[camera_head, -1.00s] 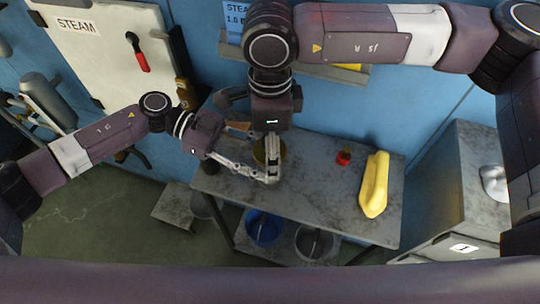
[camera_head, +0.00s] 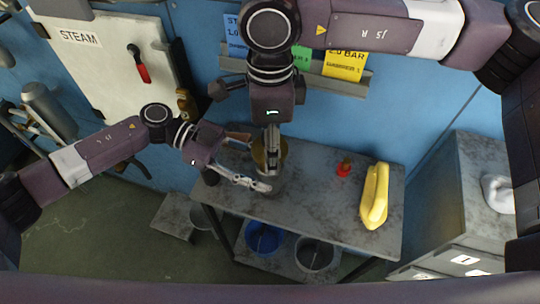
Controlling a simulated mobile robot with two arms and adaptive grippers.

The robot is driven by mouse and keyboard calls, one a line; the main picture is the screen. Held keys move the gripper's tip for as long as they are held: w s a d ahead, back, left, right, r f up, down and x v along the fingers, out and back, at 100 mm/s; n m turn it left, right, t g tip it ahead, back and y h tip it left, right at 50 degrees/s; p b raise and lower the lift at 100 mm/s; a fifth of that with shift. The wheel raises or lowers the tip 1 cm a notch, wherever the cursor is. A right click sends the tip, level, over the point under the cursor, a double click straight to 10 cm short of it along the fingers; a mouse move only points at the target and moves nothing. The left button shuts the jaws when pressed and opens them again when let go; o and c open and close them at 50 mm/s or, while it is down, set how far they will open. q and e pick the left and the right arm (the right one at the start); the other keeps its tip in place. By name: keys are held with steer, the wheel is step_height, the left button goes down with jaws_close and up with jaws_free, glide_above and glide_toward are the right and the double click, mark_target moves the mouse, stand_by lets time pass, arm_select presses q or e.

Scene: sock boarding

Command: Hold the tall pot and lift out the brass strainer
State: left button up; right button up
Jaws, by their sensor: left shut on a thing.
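The tall pot (camera_head: 271,187) is a dark grey vessel near the left end of the grey table. My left gripper (camera_head: 262,187) is shut on it from the left, its fingers reaching across the front. The brass strainer (camera_head: 259,152) is a gold-coloured piece directly above the pot. My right gripper (camera_head: 272,160) comes down from above, and its pale fingers overlap the strainer and appear shut on it. The fingers hide part of the strainer, and I cannot tell whether its lower end is clear of the pot.
A yellow glove-like object (camera_head: 374,196) and a small red item (camera_head: 345,167) lie on the right of the table (camera_head: 320,195). A blue bucket (camera_head: 264,237) and a grey bucket (camera_head: 315,253) stand below. A wall ledge with signs (camera_head: 345,64) is behind; a grey cabinet (camera_head: 465,210) stands right.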

step_height(320, 180, up, 14)
steer(key=shift+f, duration=0.2)
arm_select(q)
steer(key=o, duration=1.4)
steer(key=shift+o, duration=0.2)
steer(key=v, duration=1.2)
